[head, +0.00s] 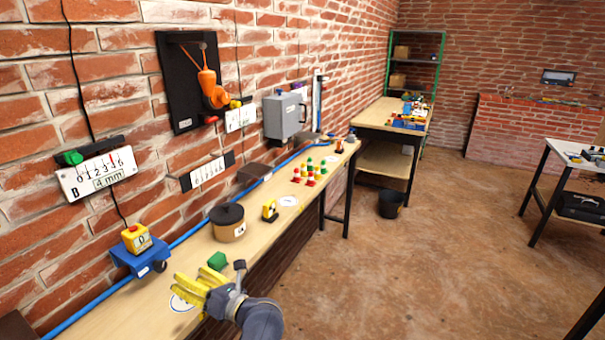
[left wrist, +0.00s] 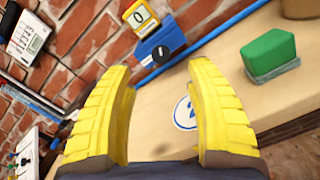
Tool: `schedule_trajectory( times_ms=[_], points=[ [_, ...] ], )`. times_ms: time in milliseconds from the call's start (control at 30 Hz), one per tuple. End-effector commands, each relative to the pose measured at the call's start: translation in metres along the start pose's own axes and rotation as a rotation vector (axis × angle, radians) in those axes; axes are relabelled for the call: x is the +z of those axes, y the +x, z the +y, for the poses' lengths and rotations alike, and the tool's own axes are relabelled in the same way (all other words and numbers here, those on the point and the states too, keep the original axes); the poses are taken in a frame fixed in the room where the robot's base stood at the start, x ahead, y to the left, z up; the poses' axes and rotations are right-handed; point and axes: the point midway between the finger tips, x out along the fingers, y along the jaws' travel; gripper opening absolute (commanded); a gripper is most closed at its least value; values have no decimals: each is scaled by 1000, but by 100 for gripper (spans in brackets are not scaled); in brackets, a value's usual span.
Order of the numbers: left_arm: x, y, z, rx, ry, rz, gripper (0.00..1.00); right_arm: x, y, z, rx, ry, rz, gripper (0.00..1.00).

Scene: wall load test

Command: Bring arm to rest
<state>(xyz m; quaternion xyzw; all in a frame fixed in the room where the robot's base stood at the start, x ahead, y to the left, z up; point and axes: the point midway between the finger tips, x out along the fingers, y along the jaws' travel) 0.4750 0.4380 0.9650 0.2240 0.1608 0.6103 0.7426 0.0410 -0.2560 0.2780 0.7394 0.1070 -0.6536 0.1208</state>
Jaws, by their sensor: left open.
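My left gripper (head: 194,290) has yellow ridged fingers and is low over the near end of the wooden bench (head: 262,223). In the left wrist view its two fingers (left wrist: 165,95) stand apart with nothing between them. Beyond them lie the bench top and a white round mark with a blue number (left wrist: 186,113). A green block (head: 217,261) lies just beyond the gripper in the head view; it also shows in the left wrist view (left wrist: 270,54), right of the fingers and apart from them. My right gripper is in neither view.
A blue stand with a yellow counter (head: 136,238) is by the wall. A brown round container (head: 229,223), a small yellow device (head: 269,210) and several coloured pieces (head: 310,172) stand along the bench. A black bucket (head: 391,204) is on the floor.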

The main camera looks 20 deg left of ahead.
Motion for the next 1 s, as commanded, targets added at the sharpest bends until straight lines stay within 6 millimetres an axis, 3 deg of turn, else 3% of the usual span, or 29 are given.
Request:
schedule_trajectory(
  times_ms=[133, 233, 367, 467, 567, 700, 867, 1000],
  points=[
    [32, -3, -2, 36, 125, -163, 55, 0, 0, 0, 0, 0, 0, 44],
    [55, -15, -23, 67, 303, -338, 55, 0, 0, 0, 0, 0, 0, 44],
    [70, -44, -73, 89, 587, -590, 55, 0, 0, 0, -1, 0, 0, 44],
    [59, -74, -125, 82, 827, -790, 55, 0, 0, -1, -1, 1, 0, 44],
    [32, -105, -174, 59, 1042, -972, 55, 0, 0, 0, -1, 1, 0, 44],
    [-26, -144, -232, 7, 1301, -1192, 55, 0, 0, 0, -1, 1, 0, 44],
    [-110, -182, -278, -70, 1556, -1417, 55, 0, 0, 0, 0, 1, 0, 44],
    [-192, -211, -301, -150, 1751, -1599, 55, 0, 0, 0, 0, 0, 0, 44]
  ],
)
